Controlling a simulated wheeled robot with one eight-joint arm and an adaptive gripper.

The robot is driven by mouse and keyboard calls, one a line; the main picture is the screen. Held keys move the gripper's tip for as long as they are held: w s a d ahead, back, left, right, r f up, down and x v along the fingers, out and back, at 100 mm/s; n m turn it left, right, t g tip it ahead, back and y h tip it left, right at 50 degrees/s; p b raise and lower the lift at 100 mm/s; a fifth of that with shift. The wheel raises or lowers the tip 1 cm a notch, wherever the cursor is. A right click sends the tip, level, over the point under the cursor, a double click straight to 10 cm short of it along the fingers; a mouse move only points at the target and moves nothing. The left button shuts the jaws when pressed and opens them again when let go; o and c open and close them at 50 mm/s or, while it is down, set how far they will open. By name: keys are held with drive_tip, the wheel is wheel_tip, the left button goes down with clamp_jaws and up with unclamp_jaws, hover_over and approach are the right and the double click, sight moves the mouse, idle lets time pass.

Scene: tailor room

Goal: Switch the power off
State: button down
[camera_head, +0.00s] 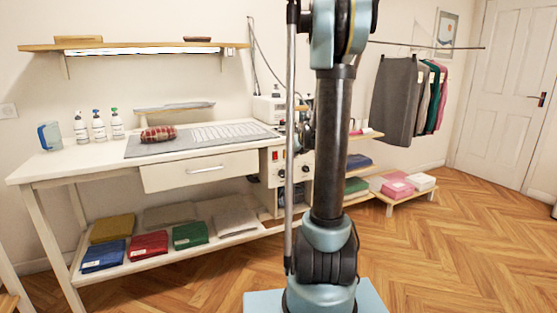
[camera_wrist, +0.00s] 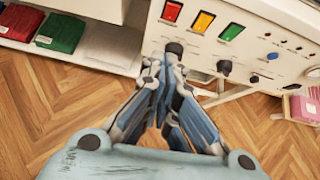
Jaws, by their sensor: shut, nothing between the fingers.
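The white control panel (camera_wrist: 270,12) fills the upper right of the wrist view. It has a row of lit rocker switches: a red one (camera_wrist: 172,11), a yellow one (camera_wrist: 203,22) and a green one (camera_wrist: 231,32). Black knobs sit below them, one of them (camera_wrist: 174,48) just beyond my fingertips. My gripper (camera_wrist: 164,68) is shut and empty, in front of the panel and below the red switch; I cannot tell whether it touches the panel. In the head view the panel (camera_head: 274,175) is partly hidden by my arm, with the red switch (camera_head: 276,155) visible.
The white worktable (camera_head: 75,163) stands left of the panel, with a drawer (camera_head: 200,171) and folded cloths on its lower shelf. A low rack (camera_head: 389,198) with pink and white cloths stands right of my arm. The wooden floor at right is clear.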

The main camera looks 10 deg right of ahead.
drive_tip(key=shift+w+d+m, duration=0.2)
drive_tip(key=shift+w+m, duration=0.1)
drive_tip(key=shift+w, duration=0.05)
approach(275, 156)
drive_tip(key=shift+w+a+f, duration=0.15)
drive_tip(key=shift+w+f, duration=0.45)
drive_tip(key=shift+f, duration=0.25)
drive_tip(key=shift+w+a+f, duration=0.15)
drive_tip(key=shift+w+f, duration=0.45)
drive_tip(key=shift+f, duration=0.25)
drive_tip(key=shift+w+a+f, duration=0.15)
drive_tip(key=shift+w+f, duration=0.45)
drive_tip(key=shift+f, duration=0.25)
drive_tip(key=shift+d, duration=0.1)
